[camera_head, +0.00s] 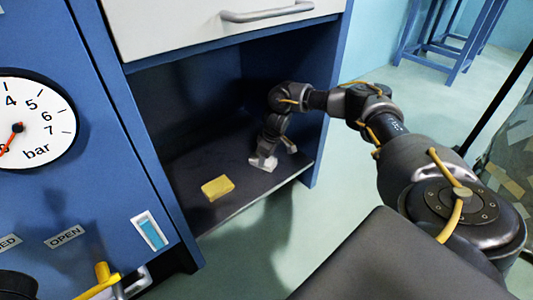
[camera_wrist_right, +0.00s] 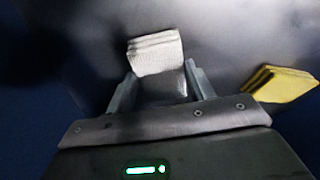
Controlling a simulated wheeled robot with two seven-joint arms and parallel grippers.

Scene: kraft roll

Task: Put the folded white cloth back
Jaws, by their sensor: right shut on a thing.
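The folded white cloth (camera_wrist_right: 156,54) is between the fingers of my right gripper (camera_wrist_right: 158,88) in the right wrist view. The gripper is shut on it. In the head view my right gripper (camera_head: 276,156) reaches into the open blue cabinet, low over its dark shelf (camera_head: 188,172). The white cloth (camera_head: 262,162) shows there under the gripper, at or just above the shelf. I cannot tell whether it touches the shelf. My left gripper is not in view.
A folded yellow cloth (camera_head: 217,188) lies on the shelf, left of my right gripper; it also shows in the right wrist view (camera_wrist_right: 283,84). A white drawer (camera_head: 200,25) is above the opening. A pressure gauge (camera_head: 30,120) is on the blue panel at left.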

